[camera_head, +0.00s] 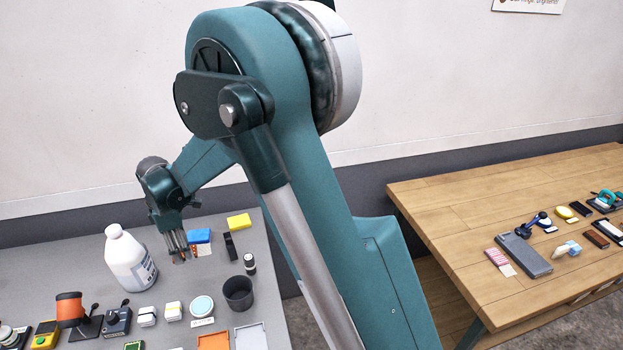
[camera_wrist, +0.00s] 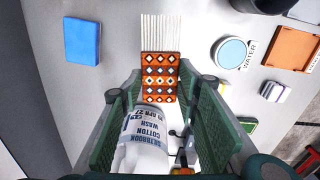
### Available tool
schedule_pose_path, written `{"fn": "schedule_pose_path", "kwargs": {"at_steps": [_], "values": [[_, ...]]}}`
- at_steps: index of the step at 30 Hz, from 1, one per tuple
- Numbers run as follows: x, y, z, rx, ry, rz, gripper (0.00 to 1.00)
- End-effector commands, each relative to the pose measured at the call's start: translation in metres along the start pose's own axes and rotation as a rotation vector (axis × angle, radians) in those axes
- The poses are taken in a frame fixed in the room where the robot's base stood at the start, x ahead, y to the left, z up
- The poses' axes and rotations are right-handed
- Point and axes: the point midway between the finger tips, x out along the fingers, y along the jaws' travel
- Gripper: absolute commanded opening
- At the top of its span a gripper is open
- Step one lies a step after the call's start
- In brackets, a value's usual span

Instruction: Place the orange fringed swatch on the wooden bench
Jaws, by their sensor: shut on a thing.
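The orange fringed swatch (camera_wrist: 161,72) has a white and dark diamond pattern and white fringe at its ends. In the wrist view it lies between the tips of my gripper (camera_wrist: 164,88), which is shut on it. In the head view my gripper (camera_head: 178,257) points down over the grey table, and part of the swatch (camera_head: 194,251) shows beside the fingertips. I cannot tell whether the swatch is clear of the table. The wooden bench (camera_head: 440,210) stands at the right in the head view, apart from the grey table.
A white bottle (camera_head: 130,262) stands close left of my gripper. A blue block (camera_head: 199,236), yellow block (camera_head: 239,221) and dark cup (camera_head: 238,293) are nearby. The bench's left part is bare; a pink swatch (camera_head: 497,257), grey case (camera_head: 524,255) and several small items lie farther right.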

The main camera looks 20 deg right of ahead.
Motion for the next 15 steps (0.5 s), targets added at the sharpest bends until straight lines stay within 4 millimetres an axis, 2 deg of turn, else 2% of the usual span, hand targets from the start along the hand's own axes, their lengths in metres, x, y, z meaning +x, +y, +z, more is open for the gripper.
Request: {"fn": "schedule_pose_path", "kwargs": {"at_steps": [10,15], "values": [[0.000,0.001,0.002,0.002,0.000,0.000,0.20],[0.000,0.004,0.013,0.019,0.000,0.000,0.20]]}}
